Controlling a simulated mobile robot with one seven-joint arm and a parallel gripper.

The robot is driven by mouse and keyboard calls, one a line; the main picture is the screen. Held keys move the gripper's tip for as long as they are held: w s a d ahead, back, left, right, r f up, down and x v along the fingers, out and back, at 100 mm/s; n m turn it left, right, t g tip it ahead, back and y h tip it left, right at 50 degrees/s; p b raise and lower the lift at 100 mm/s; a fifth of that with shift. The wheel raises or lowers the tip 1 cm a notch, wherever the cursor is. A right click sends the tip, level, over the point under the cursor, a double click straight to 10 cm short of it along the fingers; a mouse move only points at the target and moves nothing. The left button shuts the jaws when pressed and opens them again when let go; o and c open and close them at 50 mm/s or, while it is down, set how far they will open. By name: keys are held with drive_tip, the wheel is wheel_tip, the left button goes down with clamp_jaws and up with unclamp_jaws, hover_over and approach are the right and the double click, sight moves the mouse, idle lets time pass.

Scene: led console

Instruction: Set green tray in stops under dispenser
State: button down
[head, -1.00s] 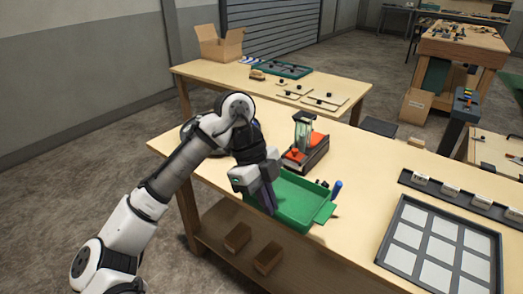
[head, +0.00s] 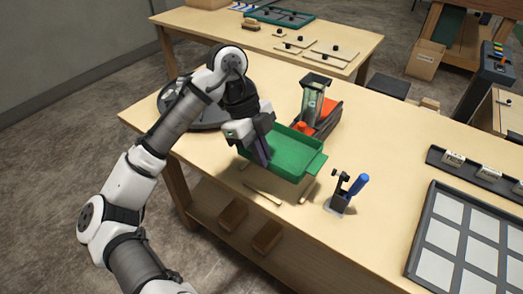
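The green tray (head: 291,162) is a shallow open box with a tab at its right end. My gripper (head: 262,152) is shut on its left wall, and the fingers hide part of that wall. The tray appears raised over the table, with light wooden strips (head: 263,194) below and in front of it. The dispenser (head: 313,103), with a clear hopper on a dark and red base, stands just behind the tray. A clamp with a blue handle (head: 357,186) stands to the right of the strips. Whether the strips are the stops, I cannot tell.
A round dark disc (head: 190,114) lies behind my arm at the table's left. A dark framed panel with pale squares (head: 480,239) and a dark rail of small blocks (head: 470,167) lie at right. The table between clamp and panel is bare.

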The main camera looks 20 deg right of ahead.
drive_tip(key=shift+f+b, duration=3.25)
drive_tip(key=shift+w+p, duration=0.15)
drive_tip(key=shift+p, duration=0.25)
drive_tip(key=shift+f+b, duration=0.55)
drive_tip(key=shift+f, duration=0.6)
drive_tip(key=c, duration=1.6)
unclamp_jaws()
drive_tip(key=shift+o, duration=0.2)
drive_tip(key=v, duration=1.4)
drive_tip(key=shift+f, duration=0.1)
